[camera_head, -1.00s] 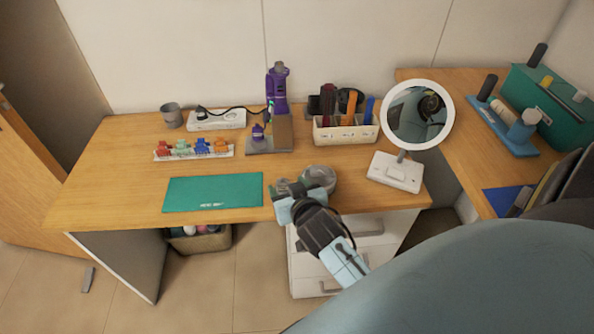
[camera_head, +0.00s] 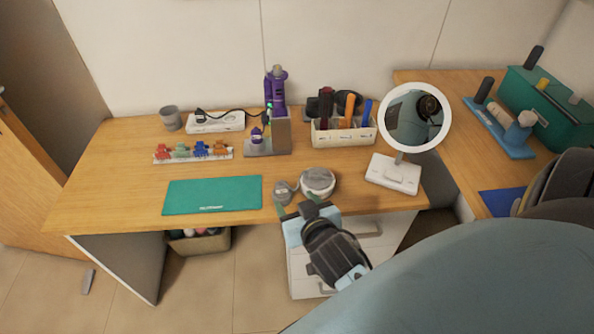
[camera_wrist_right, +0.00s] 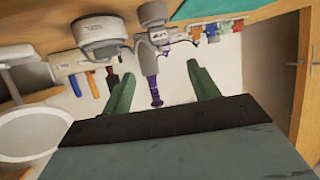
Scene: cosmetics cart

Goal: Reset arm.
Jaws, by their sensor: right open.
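My right gripper (camera_head: 297,210) is at the front edge of the wooden desk (camera_head: 120,180), in front of a round grey-white container (camera_head: 318,181) and a small grey piece (camera_head: 283,191). Its two green fingers stand apart with nothing between them, as the right wrist view also shows (camera_wrist_right: 160,88). In that view the container (camera_wrist_right: 103,35) and the small grey piece (camera_wrist_right: 153,14) appear beyond the fingers, apart from them. My left gripper is not in view.
A green mat (camera_head: 212,195) lies left of the gripper. A round mirror (camera_head: 415,117) on a white base stands to the right. A compartment box (camera_head: 345,134), a purple device (camera_head: 277,90) and a row of coloured clips (camera_head: 193,152) stand farther back. White drawers are below the desk.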

